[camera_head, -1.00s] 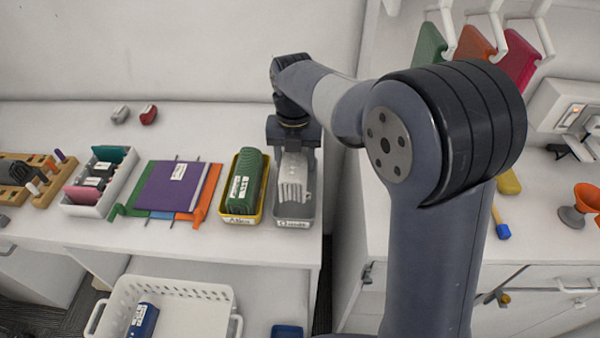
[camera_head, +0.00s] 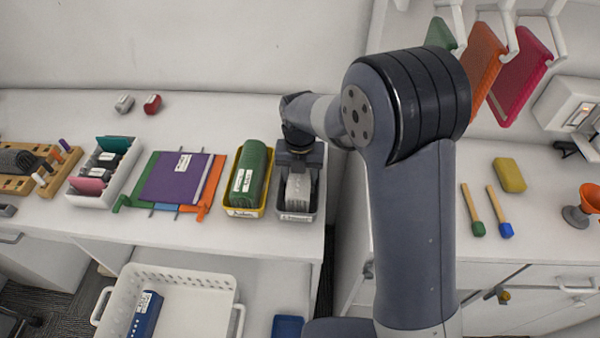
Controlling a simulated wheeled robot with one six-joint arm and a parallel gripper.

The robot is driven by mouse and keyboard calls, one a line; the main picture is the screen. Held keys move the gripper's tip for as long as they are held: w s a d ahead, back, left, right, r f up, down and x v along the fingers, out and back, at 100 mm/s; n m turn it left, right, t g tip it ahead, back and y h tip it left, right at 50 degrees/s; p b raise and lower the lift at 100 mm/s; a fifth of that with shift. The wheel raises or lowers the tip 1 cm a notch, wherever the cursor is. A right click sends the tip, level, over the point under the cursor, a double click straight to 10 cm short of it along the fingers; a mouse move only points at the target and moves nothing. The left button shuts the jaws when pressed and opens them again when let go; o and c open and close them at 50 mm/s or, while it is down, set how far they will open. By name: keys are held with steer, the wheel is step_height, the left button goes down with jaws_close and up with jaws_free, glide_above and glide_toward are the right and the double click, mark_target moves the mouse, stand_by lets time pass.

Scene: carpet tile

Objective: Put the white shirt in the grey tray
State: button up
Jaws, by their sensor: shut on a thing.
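The white shirt (camera_head: 298,194) is a folded pale bundle in the head view, hanging below my gripper (camera_head: 299,172). My gripper is shut on it and points down over the grey tray (camera_head: 297,217). The shirt is within the outline of the tray, low down; I cannot tell whether it touches the tray floor. The gripper body hides the back of the tray, and the fingertips are hard to make out.
A yellow tray (camera_head: 243,212) with a green folded shirt (camera_head: 249,178) stands close on the left. Further left lie folded purple cloth (camera_head: 179,178) and a white divided box (camera_head: 105,197). A white basket (camera_head: 195,283) is below. A gap separates the right-hand counter (camera_head: 408,240).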

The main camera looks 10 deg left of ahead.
steer(key=shift+f, duration=0.15)
steer(key=o, duration=0.8)
step_height(320, 180, up, 12)
steer(key=shift+r+b, duration=0.2)
steer(key=shift+b, duration=0.4)
